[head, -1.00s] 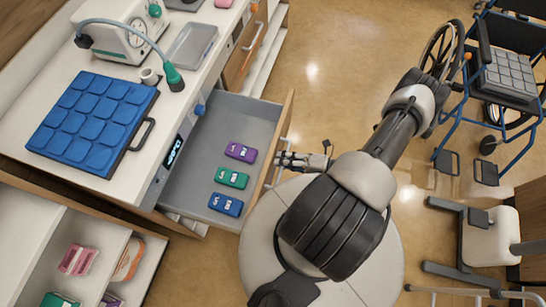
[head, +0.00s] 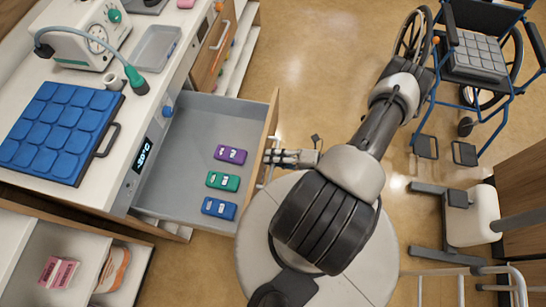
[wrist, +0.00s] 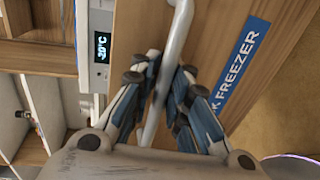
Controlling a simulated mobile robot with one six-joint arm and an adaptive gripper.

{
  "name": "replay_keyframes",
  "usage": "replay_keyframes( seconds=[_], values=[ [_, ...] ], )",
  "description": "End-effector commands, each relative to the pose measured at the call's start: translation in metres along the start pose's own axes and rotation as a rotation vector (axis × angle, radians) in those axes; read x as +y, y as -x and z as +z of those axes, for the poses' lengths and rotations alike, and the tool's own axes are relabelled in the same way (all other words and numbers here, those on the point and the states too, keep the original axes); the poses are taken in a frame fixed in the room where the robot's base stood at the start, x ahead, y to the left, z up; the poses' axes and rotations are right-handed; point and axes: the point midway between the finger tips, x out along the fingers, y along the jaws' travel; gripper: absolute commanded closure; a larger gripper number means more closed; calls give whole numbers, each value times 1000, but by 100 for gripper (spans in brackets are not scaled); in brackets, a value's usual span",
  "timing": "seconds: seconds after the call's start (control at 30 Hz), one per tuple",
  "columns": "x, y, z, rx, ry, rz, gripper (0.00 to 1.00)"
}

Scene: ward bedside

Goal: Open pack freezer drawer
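The pack freezer drawer (head: 185,125) stands well open from the cabinet, a grey tray with a wooden front. A purple pack (head: 230,154), a green pack (head: 223,181) and a blue pack (head: 219,208) lie inside. My gripper (head: 272,157) is at the outer side of the drawer front. In the wrist view my gripper (wrist: 166,78) has its fingers on both sides of the pale bar handle (wrist: 179,30) and appears closed on it. A blue label (wrist: 236,62) ending in "K FREEZER" runs beside the handle on the wooden front.
A display (head: 143,155) is on the cabinet edge. A blue padded pack (head: 55,130) and a grey tray (head: 158,48) lie on the counter. Another open drawer (head: 75,240) is at lower left. A wheelchair (head: 470,75) stands at upper right. Floor (head: 330,60) between is clear.

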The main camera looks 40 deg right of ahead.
Motion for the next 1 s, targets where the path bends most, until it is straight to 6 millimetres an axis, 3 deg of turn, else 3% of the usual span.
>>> replay_keyframes(
  seconds=[0.47,1.0],
  values=[
    [-1,7,0,-1,1,-4,81],
    [-1,107,1,-3,2,-5,81]
  ],
)
